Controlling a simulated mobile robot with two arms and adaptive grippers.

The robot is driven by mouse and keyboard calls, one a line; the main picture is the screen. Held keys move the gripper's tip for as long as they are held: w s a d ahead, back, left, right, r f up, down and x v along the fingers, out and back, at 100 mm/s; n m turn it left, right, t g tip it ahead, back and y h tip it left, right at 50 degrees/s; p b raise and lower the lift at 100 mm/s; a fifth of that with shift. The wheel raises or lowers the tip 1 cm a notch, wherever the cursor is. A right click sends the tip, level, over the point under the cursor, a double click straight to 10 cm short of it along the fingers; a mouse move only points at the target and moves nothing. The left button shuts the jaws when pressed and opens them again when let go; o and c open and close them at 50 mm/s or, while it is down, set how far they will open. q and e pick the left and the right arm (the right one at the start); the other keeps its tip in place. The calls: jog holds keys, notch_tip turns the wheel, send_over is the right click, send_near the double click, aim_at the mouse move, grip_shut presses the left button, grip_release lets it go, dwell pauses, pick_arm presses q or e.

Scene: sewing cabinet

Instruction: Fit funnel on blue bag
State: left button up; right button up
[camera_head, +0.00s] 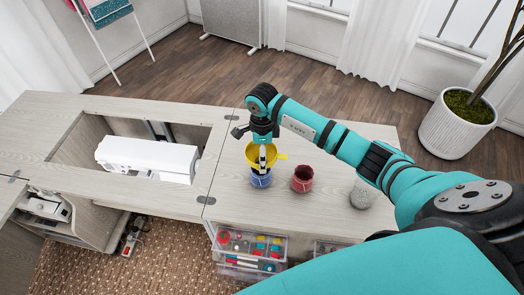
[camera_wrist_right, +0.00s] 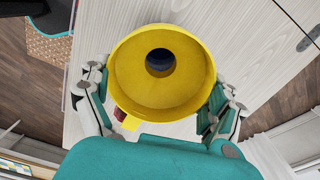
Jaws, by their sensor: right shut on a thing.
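The yellow funnel (camera_head: 251,154) is held wide end up, directly over the blue bag (camera_head: 260,181) on the wooden cabinet top. My right gripper (camera_head: 264,152) is shut on the funnel, with its fingers coming down at the rim. In the right wrist view the funnel (camera_wrist_right: 130,82) lies between the two fingers, and its round opening shows a dark bluish inside. The funnel's lower part meets the bag's top in the head view; I cannot tell whether the spout sits inside the bag. My left gripper is not in view.
A red bag (camera_head: 302,179) stands close to the right of the blue bag. A grey object (camera_head: 363,194) stands farther right, under my arm. A white sewing machine (camera_head: 147,157) sits in the cabinet opening at left. Clear drawers (camera_head: 248,248) with coloured items are below the front edge.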

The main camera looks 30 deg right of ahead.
jog(key=shift+f+b, duration=1.35)
jog(key=shift+f, duration=0.5)
jog(key=shift+f+b, duration=0.3)
jog(key=shift+b, duration=0.1)
jog(key=o, duration=0.7)
jog(key=shift+c, duration=0.2)
notch_tip(320, 180, up, 12)
